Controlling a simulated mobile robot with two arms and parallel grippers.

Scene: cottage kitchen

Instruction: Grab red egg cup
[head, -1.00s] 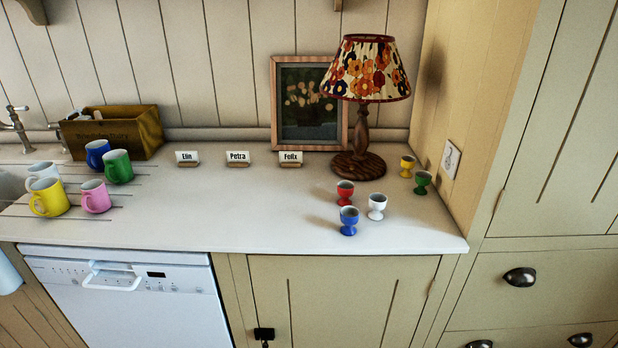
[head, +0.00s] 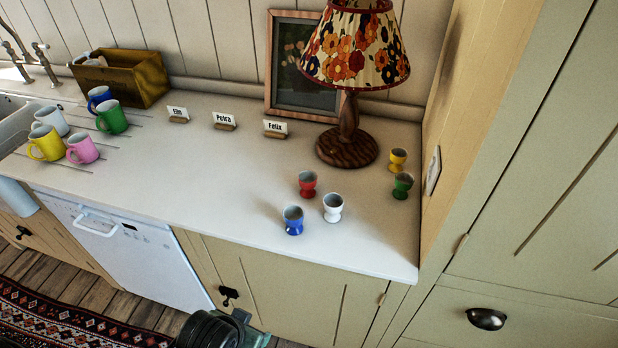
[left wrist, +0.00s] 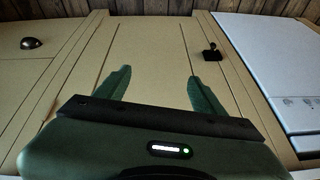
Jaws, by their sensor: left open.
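The red egg cup (head: 307,184) stands upright on the white counter (head: 215,190), in front of the lamp's base. The blue egg cup (head: 293,220) is in front of it and the white egg cup (head: 333,207) is to its right and slightly nearer. My left gripper (left wrist: 159,80) shows in the left wrist view, open and empty, its two green fingers apart in front of a cream cupboard door. Part of my arm shows at the bottom of the head view, below the counter's front edge. My right gripper is not in view.
A lamp (head: 347,150) with a flowered shade stands behind the egg cups. Yellow (head: 397,160) and green (head: 402,185) egg cups are near the right wall. Several mugs stand at the left. The counter's middle, in front of the name cards (head: 224,121), is clear.

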